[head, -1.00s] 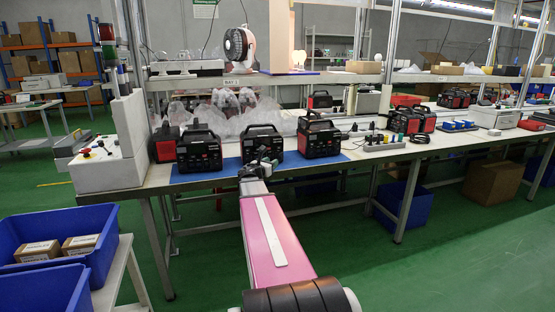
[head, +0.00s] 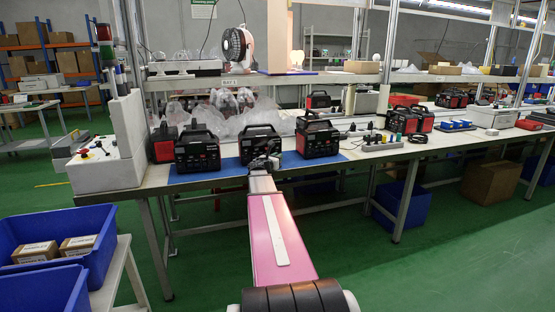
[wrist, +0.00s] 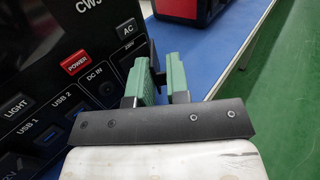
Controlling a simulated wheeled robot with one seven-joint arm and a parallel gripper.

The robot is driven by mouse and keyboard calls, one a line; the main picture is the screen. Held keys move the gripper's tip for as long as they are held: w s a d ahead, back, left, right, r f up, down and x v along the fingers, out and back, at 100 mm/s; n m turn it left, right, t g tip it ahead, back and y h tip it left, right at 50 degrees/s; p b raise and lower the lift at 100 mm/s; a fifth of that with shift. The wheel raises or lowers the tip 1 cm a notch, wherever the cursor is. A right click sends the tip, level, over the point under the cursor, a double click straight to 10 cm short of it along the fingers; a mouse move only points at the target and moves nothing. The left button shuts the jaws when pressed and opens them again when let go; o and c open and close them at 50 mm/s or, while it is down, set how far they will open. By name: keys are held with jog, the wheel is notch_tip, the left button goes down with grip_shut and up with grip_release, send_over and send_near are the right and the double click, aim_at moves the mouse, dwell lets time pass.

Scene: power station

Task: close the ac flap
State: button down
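My gripper (wrist: 161,66) shows in the wrist view with two green fingers apart and a gap between them. It is at the front right edge of a black power station (wrist: 50,60), beside its AC button (wrist: 128,29). A dark piece shows by the fingers; I cannot tell whether it is the AC flap. In the head view my gripper (head: 266,160) is in front of the middle power station (head: 260,139) on the blue mat (head: 210,178), covering part of its lower front.
Another power station (head: 198,152) stands to the left, and one (head: 319,139) to the right with a red side. Clear plastic bags (head: 235,112) lie behind. Green floor (head: 350,240) is open in front.

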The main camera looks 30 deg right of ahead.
jog(key=shift+w+a+m+g+h, duration=0.15)
jog(key=shift+w+m+g+h, duration=0.3)
jog(key=shift+m+g, duration=0.35)
jog(key=shift+w+a+m+g+h, duration=0.15)
jog(key=shift+m+g+h, duration=0.4)
jog(key=shift+g, duration=0.85)
jog(key=c, duration=1.2)
grip_release()
jog(key=shift+o, duration=0.2)
